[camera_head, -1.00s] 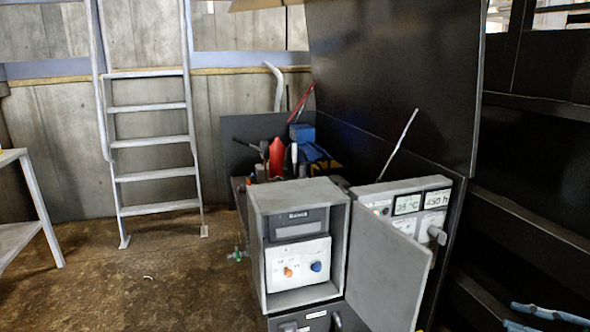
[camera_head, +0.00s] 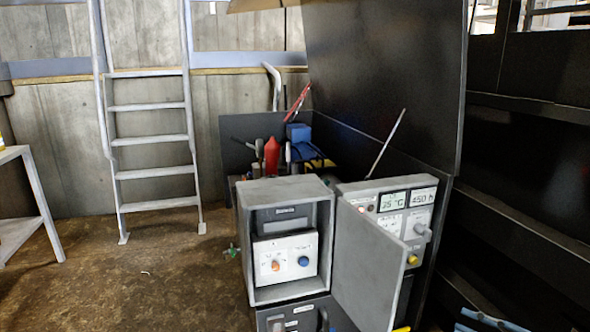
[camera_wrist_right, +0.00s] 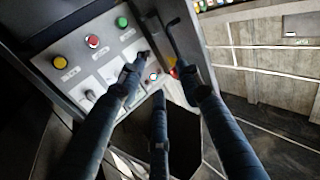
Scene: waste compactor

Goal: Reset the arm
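My right gripper (camera_wrist_right: 158,82) shows three dark blue fingers in the right wrist view, spread apart with nothing seen held between them. They point toward a grey panel (camera_wrist_right: 105,70) with yellow, red and green buttons and small switches. The tip of one finger overlaps the panel's edge; I cannot tell whether it touches. In the head view, blue parts (camera_head: 490,320) at the bottom right look like part of my right arm or gripper, mostly cut off. My left gripper is not in view.
Behind are a red cone-shaped thing (camera_head: 272,158) and a tall dark sheet (camera_head: 385,75).

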